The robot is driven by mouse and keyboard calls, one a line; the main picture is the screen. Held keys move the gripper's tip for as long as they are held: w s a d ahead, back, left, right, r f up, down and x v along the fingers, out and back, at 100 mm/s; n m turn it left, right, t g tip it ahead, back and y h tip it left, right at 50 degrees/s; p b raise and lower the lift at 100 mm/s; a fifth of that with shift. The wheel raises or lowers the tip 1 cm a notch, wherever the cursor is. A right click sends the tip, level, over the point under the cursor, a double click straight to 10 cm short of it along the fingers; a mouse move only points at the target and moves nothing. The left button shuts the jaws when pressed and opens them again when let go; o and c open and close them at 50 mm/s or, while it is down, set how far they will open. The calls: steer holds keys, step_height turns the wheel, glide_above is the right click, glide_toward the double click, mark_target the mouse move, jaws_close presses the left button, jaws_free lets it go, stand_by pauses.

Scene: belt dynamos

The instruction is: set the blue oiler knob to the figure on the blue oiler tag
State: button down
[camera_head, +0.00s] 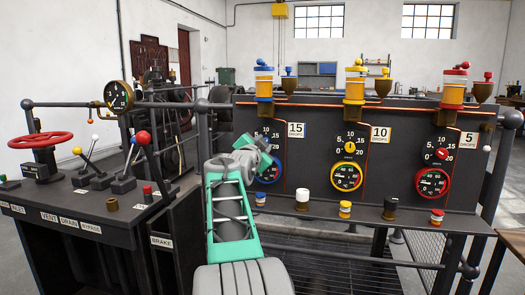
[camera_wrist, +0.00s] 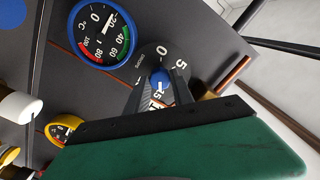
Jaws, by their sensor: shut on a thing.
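The blue oiler dial (camera_head: 268,131) is on the dark upright panel, left of the yellow and red ones. The blue oiler tag (camera_head: 296,130) beside it reads 15 drops. My gripper (camera_head: 264,146) is in front of this dial and hides its knob in the head view. In the wrist view the blue knob (camera_wrist: 160,76) sits between my two fingers, which are shut on it. A white mark shows on the knob, but I cannot tell surely which figure it points to. The figures 0, 5 and part of 15 show around it; the rest are hidden.
A blue-rimmed thermometer (camera_wrist: 99,31) is close to my gripper. The yellow dial (camera_head: 350,146) and red dial (camera_head: 440,153) are to the right. Bottles and caps, such as a white-topped one (camera_head: 302,199), stand on the ledge below. A lever console (camera_head: 90,200) is at left.

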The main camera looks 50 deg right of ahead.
steer(key=shift+m, duration=0.4)
steer(key=c, duration=1.1)
jaws_free()
steer(key=v, duration=0.7)
steer(key=shift+a, duration=0.4)
steer(key=shift+s, duration=0.15)
